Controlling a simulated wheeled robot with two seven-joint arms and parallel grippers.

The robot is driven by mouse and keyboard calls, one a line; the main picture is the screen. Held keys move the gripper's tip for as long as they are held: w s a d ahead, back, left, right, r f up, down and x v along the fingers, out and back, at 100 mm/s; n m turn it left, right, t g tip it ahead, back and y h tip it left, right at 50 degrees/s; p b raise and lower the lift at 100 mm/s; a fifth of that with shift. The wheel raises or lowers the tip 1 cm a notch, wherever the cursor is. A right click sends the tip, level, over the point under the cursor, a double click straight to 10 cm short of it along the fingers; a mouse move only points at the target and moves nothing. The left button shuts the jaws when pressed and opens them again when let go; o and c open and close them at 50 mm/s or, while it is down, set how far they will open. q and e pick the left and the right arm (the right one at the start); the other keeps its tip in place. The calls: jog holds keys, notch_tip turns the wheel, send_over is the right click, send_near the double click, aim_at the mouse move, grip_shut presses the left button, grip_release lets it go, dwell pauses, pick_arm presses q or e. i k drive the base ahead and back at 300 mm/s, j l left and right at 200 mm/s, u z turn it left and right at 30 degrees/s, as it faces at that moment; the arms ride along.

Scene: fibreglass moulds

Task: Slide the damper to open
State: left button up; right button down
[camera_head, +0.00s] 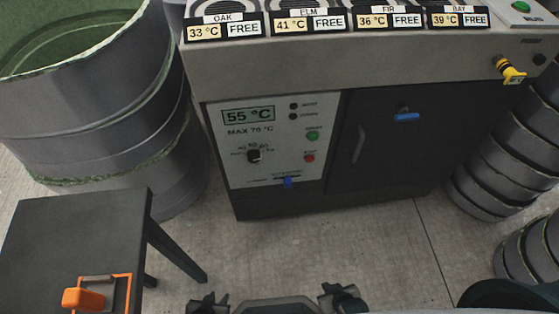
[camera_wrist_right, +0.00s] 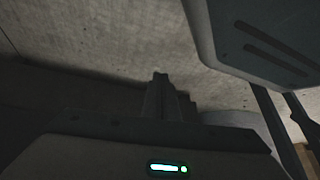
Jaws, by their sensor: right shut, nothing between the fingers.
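A small blue slider knob (camera_head: 288,182) sits in a short dark slot low on the white control panel (camera_head: 237,122) of the grey cabinet. The lettering beside the slot is too small to read. My left gripper (camera_head: 207,303) and my right gripper (camera_head: 342,297) show at the bottom edge of the head view, low and well apart from the cabinet. In the right wrist view my right gripper (camera_wrist_right: 160,78) is shut and empty, with concrete floor beyond. The left fingers are too small and dark to judge.
A yellow-handled lever (camera_head: 509,70) is at the upper right. A black stool (camera_head: 75,240) with an orange-handled item (camera_head: 84,298) stands lower left, a big drum (camera_head: 95,110) behind. Floor before the cabinet is clear.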

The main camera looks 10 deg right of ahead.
aim_at(288, 180)
jog(key=k+j, duration=0.15)
jog(key=k, duration=0.2)
jog(key=k+j, duration=0.15)
jog(key=k, duration=0.25)
jog(key=k+j, duration=0.3)
jog(key=j, duration=0.1)
